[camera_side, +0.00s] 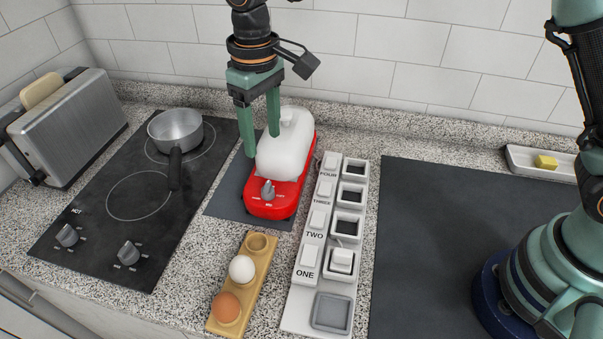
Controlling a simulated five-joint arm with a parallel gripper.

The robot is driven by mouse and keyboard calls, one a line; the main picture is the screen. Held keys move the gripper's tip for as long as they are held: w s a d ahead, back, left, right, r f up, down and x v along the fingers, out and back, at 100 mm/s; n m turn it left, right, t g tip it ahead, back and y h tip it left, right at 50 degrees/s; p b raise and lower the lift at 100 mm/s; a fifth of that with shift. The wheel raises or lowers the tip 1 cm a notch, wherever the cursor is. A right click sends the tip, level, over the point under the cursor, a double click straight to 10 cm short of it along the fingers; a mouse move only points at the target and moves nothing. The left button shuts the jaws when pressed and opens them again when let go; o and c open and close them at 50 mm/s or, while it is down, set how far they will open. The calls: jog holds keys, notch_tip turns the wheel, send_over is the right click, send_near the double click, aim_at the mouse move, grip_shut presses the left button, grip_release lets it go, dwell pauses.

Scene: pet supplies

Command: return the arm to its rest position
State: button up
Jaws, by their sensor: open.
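My gripper (261,143) points down over the red appliance (273,204), its two green fingers spread apart with nothing between them that I can make out. The fingers show at the upper left of the appliance's white domed lid (288,152). One fingertip overlaps the lid's left edge in the picture; I cannot tell whether it touches. The lid sits on the red base, with a small knob on top and a grey dial on the base's front. The upper part of my arm is cut off by the top of the frame.
A hob (105,238) with a metal pan (175,130) and a toaster (62,128) stand left. In front are a wooden egg holder (256,262) with two eggs and a white numbered panel (320,262). A dark mat (435,240) lies clear at right; a tray (520,160) holds a yellow block (545,162).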

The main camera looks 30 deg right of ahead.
jog(key=s+d+r+m+t, duration=0.1)
jog(key=s+d+r, duration=0.2)
jog(key=d, duration=0.4)
jog(key=s+d+r+m+t, duration=0.1)
jog(key=s+d+r+t, duration=0.15)
jog(key=d, duration=0.35)
jog(key=s+d+r+m+t, duration=0.1)
jog(key=s+d+r, duration=0.1)
jog(key=d+r, duration=0.35)
jog(key=s+d+f+m+t, duration=0.1)
jog(key=s+d+f, duration=0.2)
jog(key=s+d, duration=0.3)
jog(key=shift+d+f+m, duration=0.2)
jog(key=shift+d+m, duration=0.1)
jog(key=shift+d, duration=0.35)
